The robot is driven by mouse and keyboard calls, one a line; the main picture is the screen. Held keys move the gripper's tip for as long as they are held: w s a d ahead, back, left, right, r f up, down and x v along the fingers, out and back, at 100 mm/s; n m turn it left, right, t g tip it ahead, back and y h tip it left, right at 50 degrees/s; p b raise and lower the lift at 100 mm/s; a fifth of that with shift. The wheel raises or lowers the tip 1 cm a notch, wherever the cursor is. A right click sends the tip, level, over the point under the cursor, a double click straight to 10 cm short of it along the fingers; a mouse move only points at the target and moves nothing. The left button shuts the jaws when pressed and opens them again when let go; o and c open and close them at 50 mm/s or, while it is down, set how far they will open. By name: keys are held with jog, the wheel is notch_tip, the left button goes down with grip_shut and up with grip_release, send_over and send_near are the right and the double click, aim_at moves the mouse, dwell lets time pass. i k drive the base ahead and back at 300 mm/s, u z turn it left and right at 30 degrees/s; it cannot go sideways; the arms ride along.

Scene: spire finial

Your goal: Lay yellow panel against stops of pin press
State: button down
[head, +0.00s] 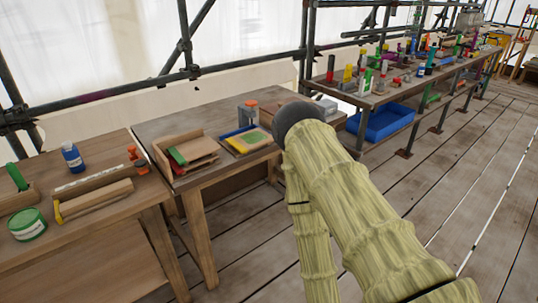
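A small tray-like item (248,140) with yellow, green and blue parts lies on the dark-topped wooden bench. Its yellow part may be the yellow panel, but it is too small to tell. Behind it stands a grey fixture with an orange top (250,108), which may be the pin press. Its stops cannot be made out. My arm, ribbed and pale green, rises from the lower right and ends in view at a dark round joint just right of these items. My gripper does not show.
A wooden holder (186,150) with a green piece sits left on the same bench. The left bench (105,240) carries a blue bottle (72,157), a green tin (27,224) and rollers. A crowded long table and blue bin (380,124) stand right. Floor planks at right are clear.

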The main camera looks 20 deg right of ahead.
aim_at(244, 142)
jog(key=u, duration=0.7)
jog(key=i, duration=0.95)
jog(key=z, duration=0.85)
jog(key=i, duration=0.55)
jog(key=z, duration=0.4)
